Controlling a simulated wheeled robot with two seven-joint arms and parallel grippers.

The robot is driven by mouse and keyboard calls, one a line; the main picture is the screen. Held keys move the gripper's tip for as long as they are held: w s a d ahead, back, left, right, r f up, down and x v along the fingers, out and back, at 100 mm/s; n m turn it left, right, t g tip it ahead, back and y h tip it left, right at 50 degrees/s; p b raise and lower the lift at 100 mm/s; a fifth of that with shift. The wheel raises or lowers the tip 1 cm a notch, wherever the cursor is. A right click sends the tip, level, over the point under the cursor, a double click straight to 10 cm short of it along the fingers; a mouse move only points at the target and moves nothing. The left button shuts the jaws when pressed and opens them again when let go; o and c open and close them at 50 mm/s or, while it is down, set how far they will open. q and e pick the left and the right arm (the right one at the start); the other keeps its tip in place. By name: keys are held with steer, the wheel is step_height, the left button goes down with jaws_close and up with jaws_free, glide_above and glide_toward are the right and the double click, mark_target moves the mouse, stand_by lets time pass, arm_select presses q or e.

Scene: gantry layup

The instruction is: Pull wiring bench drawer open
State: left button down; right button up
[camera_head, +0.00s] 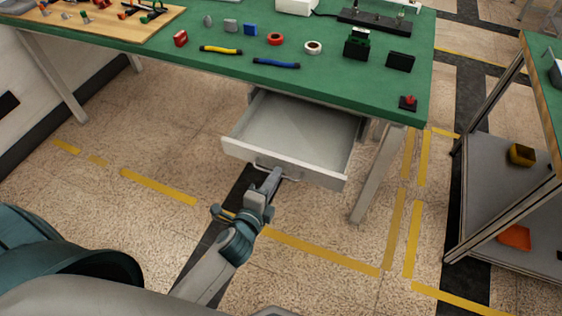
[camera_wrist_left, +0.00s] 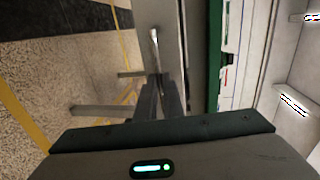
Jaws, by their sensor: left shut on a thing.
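The wiring bench (camera_head: 330,75) has a green top and pale legs. Its drawer (camera_head: 300,125) stands pulled out under the top, and its grey inside looks empty. The drawer's bar handle (camera_head: 290,177) is on its front panel. My left gripper (camera_head: 274,174) is shut on the handle at the middle of the drawer front. In the left wrist view the fingers (camera_wrist_left: 160,98) close on the handle (camera_wrist_left: 154,45), beside the drawer front. The exact grip is partly hidden by the fingers. My right gripper is not in view.
A shelf cart (camera_head: 470,200) stands at the right with a yellow bin (camera_head: 520,155). The floor before the drawer is clear apart from my arm.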

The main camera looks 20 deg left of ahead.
arm_select(q)
steer(key=shift+v, duration=0.8)
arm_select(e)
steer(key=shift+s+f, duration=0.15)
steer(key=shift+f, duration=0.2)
arm_select(q)
steer(key=shift+f, duration=0.2)
steer(key=c, duration=1.9)
jaws_free()
